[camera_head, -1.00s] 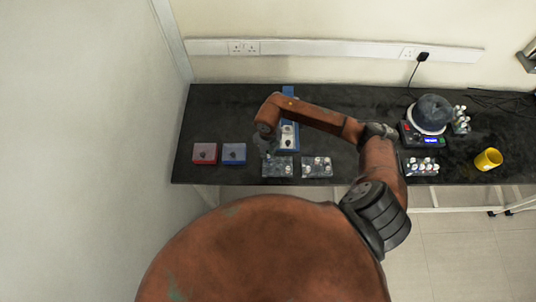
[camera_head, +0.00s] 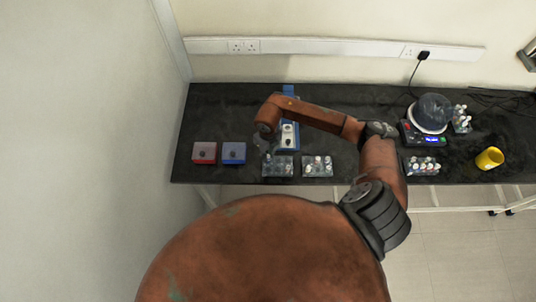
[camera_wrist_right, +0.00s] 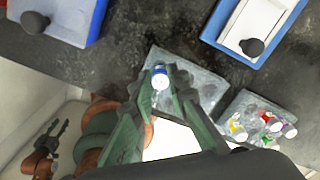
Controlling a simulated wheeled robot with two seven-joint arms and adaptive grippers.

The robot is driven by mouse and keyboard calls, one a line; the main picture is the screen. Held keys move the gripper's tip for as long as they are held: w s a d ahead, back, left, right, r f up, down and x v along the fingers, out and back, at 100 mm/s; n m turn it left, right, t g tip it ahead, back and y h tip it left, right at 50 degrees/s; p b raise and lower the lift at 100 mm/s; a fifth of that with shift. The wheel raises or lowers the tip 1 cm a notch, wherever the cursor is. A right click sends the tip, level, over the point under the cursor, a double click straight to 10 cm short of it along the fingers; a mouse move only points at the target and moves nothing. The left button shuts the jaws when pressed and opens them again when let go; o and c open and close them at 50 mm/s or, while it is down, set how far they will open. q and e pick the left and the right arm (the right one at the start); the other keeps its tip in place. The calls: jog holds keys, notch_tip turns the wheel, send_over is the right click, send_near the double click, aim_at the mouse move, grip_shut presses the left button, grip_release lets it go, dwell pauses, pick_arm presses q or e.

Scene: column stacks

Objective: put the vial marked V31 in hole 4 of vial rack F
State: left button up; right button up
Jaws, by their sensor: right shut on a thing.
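My right gripper (camera_wrist_right: 158,92) is shut on a vial (camera_wrist_right: 160,79) with a white top and a blue band, seen from above. Its mark cannot be read. The vial is over or in a clear rack (camera_wrist_right: 205,88); whether it is in a hole I cannot tell. In the head view this rack (camera_head: 278,174) is at the front of the bench, below my right wrist, which hides the fingers. A second clear rack (camera_head: 318,174) stands just right of it. No rack letter or hole number is readable. A dark gripper, apparently my left (camera_wrist_right: 56,128), shows small at the wrist view's lower left.
A red box (camera_head: 204,159) and a blue box (camera_head: 234,159) with black knobs stand left of the racks. A blue-and-white device (camera_head: 289,147) is behind them. To the right are a scale with a dome (camera_head: 432,112), another vial rack (camera_head: 423,173) and a yellow cup (camera_head: 489,158).

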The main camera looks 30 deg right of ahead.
jog(key=shift+f, duration=0.2)
jog(key=shift+f+b, duration=0.35)
jog(key=shift+b, duration=0.1)
dwell(0.3)
jog(key=o, duration=0.9)
jog(key=o, duration=0.3)
jog(key=shift+o, duration=0.2)
jog(key=shift+r+p, duration=1.9)
jog(key=shift+r, duration=1.05)
